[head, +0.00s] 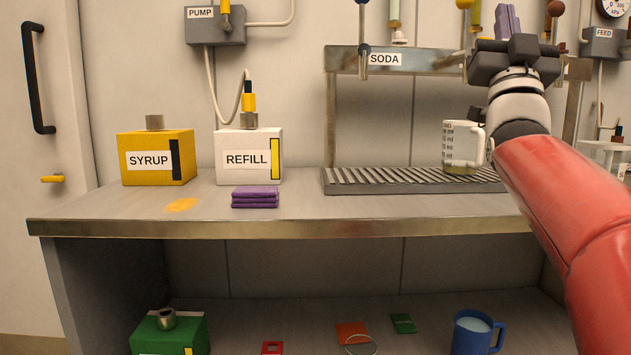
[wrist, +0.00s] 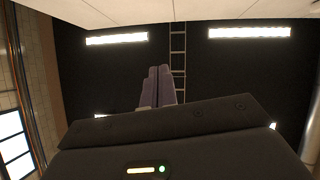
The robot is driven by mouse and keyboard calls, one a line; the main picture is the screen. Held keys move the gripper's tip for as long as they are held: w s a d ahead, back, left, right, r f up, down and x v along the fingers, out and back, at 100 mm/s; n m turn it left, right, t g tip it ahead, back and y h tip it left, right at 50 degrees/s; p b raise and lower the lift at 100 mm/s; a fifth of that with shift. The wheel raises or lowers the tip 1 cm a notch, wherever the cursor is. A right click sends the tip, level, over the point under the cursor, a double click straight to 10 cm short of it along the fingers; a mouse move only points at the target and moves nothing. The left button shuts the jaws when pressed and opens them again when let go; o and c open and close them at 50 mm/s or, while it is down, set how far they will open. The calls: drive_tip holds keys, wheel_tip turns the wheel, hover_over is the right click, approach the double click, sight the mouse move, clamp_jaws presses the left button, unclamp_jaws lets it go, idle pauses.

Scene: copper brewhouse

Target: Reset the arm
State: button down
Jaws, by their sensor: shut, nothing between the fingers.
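My gripper (head: 507,10) is at the upper right of the head view, on my raised red and white arm. Its purple fingers point upward and are shut with nothing between them. In the wrist view the fingers (wrist: 161,72) lie side by side against a dark ceiling. The gripper is in front of the soda rail, above the counter and apart from its surface. My arm hides part of the counter's right end.
A measuring jug (head: 462,146) stands on the drip grate (head: 400,182) just left of my arm. The soda rail (head: 430,60) with taps is close behind. A yellow syrup box (head: 135,168), white refill box (head: 235,140) and purple cloth (head: 255,198) sit left. A blue mug (head: 468,335) stands below.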

drive_tip(key=s+a+f+n+g+y+p, duration=0.1)
drive_tip(key=a+f+g+y+p, duration=0.15)
drive_tip(key=f+g, duration=0.65)
drive_tip(key=s+a+f+n+g+y+p, duration=0.1)
drive_tip(key=a+f+g+y+p, duration=0.2)
drive_tip(key=f, duration=1.2)
drive_tip(key=s+a+f+g, duration=0.2)
drive_tip(key=s+f+g, duration=0.2)
drive_tip(key=s+f, duration=0.3)
drive_tip(key=s+a+f+n+g+y+p, duration=0.1)
drive_tip(key=s+a+f+g, duration=0.2)
drive_tip(key=s+f, duration=0.3)
drive_tip(key=s+a+f+n+g+y+p, duration=0.1)
drive_tip(key=s+a+f+g, duration=0.1)
drive_tip(key=s+f+g, duration=0.2)
drive_tip(key=s+f, duration=0.3)
drive_tip(key=f, duration=0.4)
drive_tip(key=shift+s+a+f+g, duration=0.15)
drive_tip(key=shift+s+g, duration=0.15)
drive_tip(key=shift+g, duration=0.1)
